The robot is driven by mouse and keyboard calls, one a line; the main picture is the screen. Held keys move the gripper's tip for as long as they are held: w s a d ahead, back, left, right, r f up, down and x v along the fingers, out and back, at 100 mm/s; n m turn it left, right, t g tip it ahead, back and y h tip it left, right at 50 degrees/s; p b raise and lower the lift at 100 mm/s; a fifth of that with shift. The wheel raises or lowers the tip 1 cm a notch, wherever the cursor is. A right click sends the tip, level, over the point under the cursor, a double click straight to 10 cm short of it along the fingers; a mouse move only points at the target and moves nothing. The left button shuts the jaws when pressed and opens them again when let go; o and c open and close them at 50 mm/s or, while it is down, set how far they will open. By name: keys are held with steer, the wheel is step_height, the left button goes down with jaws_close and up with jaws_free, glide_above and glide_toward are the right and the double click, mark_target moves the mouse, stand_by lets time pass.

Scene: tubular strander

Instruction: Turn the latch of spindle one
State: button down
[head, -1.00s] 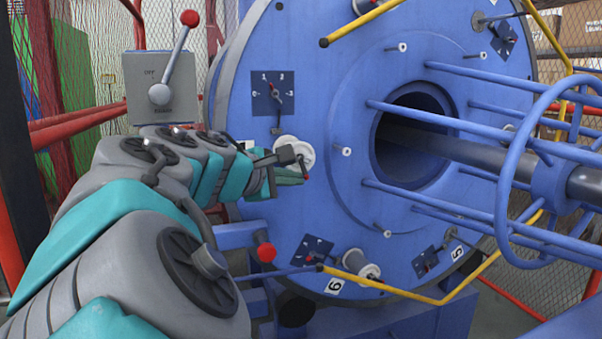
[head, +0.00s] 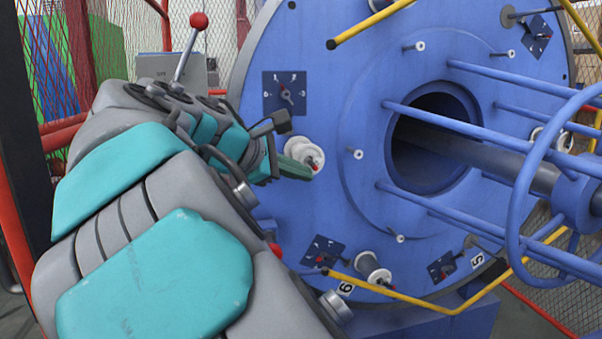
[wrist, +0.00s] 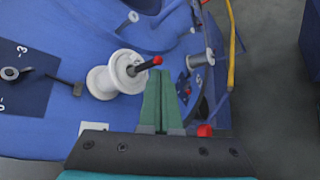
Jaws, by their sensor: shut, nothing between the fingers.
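The white spool of the spindle (head: 303,150) is on the blue disc, below the dial plate, and also shows in the wrist view (wrist: 103,82). Its dark latch with a red tip (wrist: 147,65) lies across the spool's front end and points right and slightly up in the wrist view. The red tip also shows in the head view (head: 318,163). My gripper (wrist: 160,78) is shut and empty. Its green fingers sit just right of the spool and below the red tip in the wrist view. I cannot tell whether they touch the latch. The spindle's number cannot be read.
The dial plate (head: 285,93) is above the spool. Another spool (head: 373,268) is near label 6, beside a yellow bar (head: 440,308). Blue rods (head: 470,128) and a shaft stick out at right. A red-knobbed lever (head: 190,45) stands behind my arm.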

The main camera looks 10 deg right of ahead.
steer(key=shift+r, duration=0.4)
stand_by(0.6)
steer(key=shift+w, duration=0.1)
